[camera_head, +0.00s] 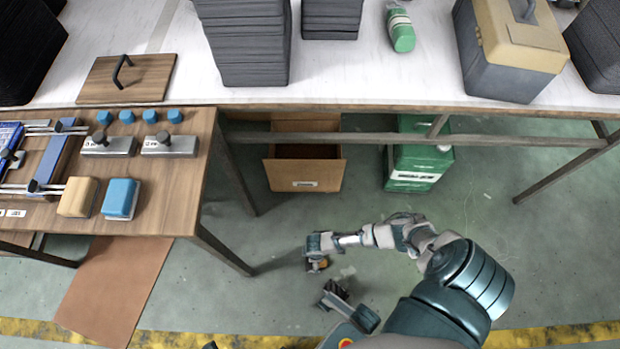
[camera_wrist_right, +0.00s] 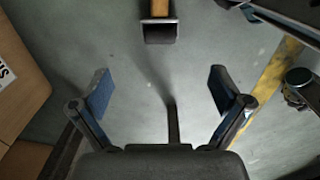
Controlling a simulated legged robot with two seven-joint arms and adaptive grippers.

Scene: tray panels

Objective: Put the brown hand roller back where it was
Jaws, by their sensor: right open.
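The brown hand roller (camera_wrist_right: 160,9) shows at the top centre of the right wrist view as a brown bar with a dark end; the rest is cut off by the frame. In the head view, a small orange-brown patch (camera_head: 318,265) at my right gripper (camera_head: 316,252) may be part of it. My right gripper also shows in its wrist view (camera_wrist_right: 160,92), with its fingers wide apart and nothing between them. The roller is beyond the fingertips. My left gripper (camera_head: 337,297) seems to be the lower one in the head view; its jaws are unclear.
A white table (camera_head: 150,70) holds grey stacks (camera_head: 248,40), a green cylinder (camera_head: 402,36) and a toolbox (camera_head: 510,60). A wooden bench (camera_head: 180,205) with blocks and clamps stands left. Under the table are an open cardboard box (camera_head: 305,178) and a green box (camera_head: 418,165). The floor ahead is mostly clear.

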